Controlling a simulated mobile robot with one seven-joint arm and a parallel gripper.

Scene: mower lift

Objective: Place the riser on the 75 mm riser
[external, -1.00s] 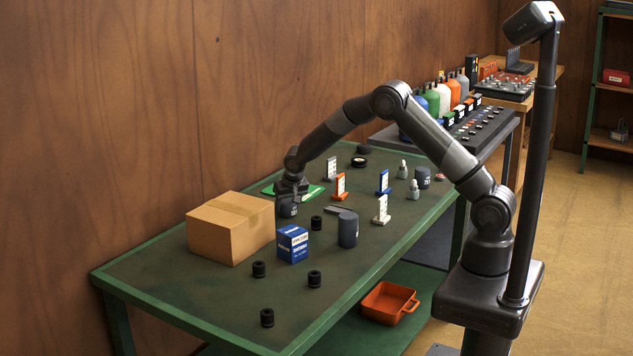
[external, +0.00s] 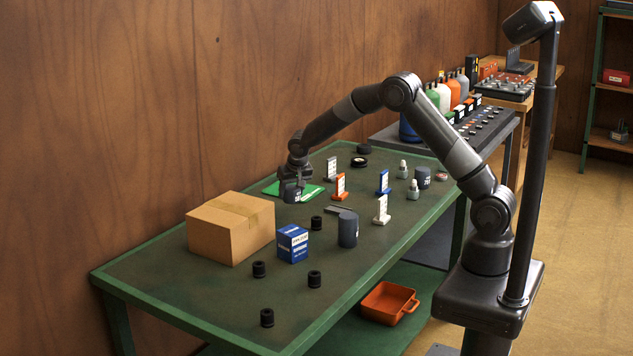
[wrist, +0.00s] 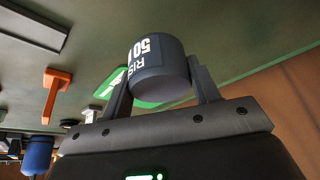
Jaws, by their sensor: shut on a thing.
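My gripper (external: 292,186) is shut on a dark grey cylindrical riser (external: 292,196). In the wrist view the held riser (wrist: 153,72) shows white print reading "RIS" and "50", partly cut off, between the two fingers. It hangs above the table by the near edge of the green mat. A taller dark grey cylinder (external: 348,230) stands upright nearer the front of the table, right of the blue box. Another dark grey cylinder (external: 423,177) stands at the right edge. I cannot read which of these is the 75 mm riser.
A cardboard box (external: 230,228) and a blue box (external: 292,244) stand left and in front of my gripper. The green mat (external: 313,190) lies beside it. Several small black cylinders dot the near table.

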